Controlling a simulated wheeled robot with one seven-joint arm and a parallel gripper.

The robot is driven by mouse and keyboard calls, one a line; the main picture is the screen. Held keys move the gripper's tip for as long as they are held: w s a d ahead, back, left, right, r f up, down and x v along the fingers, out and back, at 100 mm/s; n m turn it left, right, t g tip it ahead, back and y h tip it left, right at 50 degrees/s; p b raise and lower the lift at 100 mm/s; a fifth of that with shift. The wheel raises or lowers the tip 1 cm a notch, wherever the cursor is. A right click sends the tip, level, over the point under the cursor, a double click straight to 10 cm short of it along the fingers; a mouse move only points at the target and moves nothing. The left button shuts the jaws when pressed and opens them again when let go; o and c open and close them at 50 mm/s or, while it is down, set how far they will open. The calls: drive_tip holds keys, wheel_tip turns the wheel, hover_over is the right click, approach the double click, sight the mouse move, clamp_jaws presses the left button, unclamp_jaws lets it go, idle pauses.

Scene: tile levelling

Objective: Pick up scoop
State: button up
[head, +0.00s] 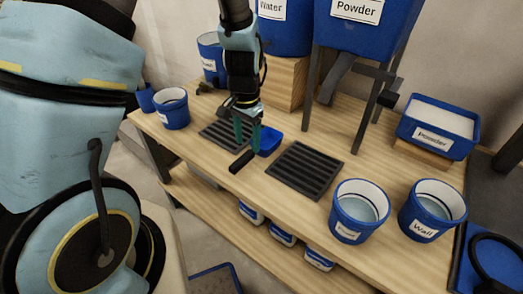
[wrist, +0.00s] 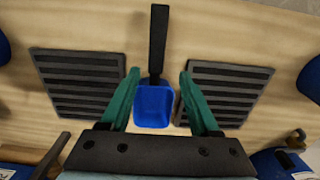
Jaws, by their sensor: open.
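The scoop has a blue square cup (head: 268,141) and a black handle (head: 242,161). It lies on the wooden workbench between two dark slotted mats. In the wrist view its blue cup (wrist: 154,106) sits between my fingers and its black handle (wrist: 158,40) points up the picture. My gripper (head: 247,145) is open over the scoop, with green fingers. In the wrist view the fingers of my gripper (wrist: 159,80) stand on either side of the cup and handle base, with a gap on each side. I cannot tell the exact height of the fingertips above the bench.
Slotted mats lie left (head: 223,134) and right (head: 305,170) of the scoop. Blue buckets stand at the front right (head: 346,231), (head: 422,228) and at the left (head: 174,121). A powder tray (head: 437,148) and the powder hopper's dark legs (head: 368,123) stand behind.

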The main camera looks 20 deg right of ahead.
sight(250, 152)
drive_tip(key=shift+s+d+f, duration=0.1)
drive_tip(key=shift+s+f, duration=0.05)
drive_tip(key=shift+f, duration=1.2)
drive_tip(key=shift+s+f, duration=0.15)
drive_tip(key=shift+f, duration=1.2)
clamp_jaws()
